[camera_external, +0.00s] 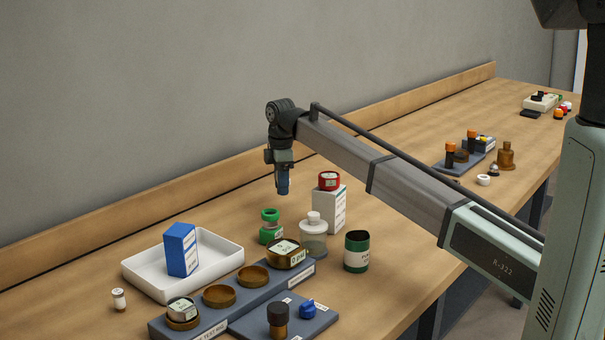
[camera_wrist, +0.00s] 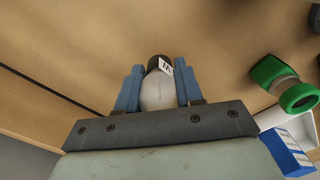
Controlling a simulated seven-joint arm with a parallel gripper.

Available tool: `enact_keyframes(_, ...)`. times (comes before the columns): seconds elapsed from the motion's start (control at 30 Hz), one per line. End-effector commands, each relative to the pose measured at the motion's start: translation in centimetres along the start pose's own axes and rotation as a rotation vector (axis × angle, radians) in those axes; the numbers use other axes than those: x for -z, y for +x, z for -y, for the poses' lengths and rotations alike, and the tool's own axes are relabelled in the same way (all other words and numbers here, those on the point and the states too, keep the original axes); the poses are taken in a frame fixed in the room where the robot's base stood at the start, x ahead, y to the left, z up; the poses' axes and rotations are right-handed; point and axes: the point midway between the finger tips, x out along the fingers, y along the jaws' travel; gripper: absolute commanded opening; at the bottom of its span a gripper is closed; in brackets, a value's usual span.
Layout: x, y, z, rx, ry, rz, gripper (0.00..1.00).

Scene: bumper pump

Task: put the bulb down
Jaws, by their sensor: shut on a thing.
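My gripper (camera_external: 283,185) hangs from the end of the arm, pointing down above the table near the back wooden ledge. In the wrist view, its two blue fingers (camera_wrist: 158,88) are shut on the bulb (camera_wrist: 158,93). The bulb has a pale, rounded body and a dark end with a small white label. The bulb cannot be made out in the external view. Bare wood shows beyond the bulb in the wrist view, and the gripper appears to be above the surface.
A green-capped container (camera_external: 270,227) stands near the gripper; a white box with a red-lidded jar (camera_external: 329,181) is to its right. A white tray (camera_external: 135,270) holds a blue box (camera_external: 181,249).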

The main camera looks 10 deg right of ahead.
Motion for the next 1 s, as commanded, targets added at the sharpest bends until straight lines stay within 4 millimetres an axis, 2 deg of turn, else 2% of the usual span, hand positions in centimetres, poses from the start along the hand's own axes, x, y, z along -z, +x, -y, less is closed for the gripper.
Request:
enact_keyframes(0.03, 0.0, 0.8, 0.1, 0.000, 0.000, 0.000, 0.07)
enact_keyframes(0.27, 0.0, 2.5, 0.0, 0.001, 0.000, 0.000, 0.07)
enact_keyframes(0.5, 0.0, 5.1, 0.0, 0.000, 0.000, 0.000, 0.07)
enact_keyframes(0.9, 0.0, 5.5, 0.0, 0.000, 0.000, 0.000, 0.07)
enact_keyframes(0.93, 0.0, 5.5, 0.0, 0.000, 0.000, 0.000, 0.37)
enact_keyframes(1.0, 0.0, 5.4, 0.0, -0.001, 0.000, 0.000, 0.44)
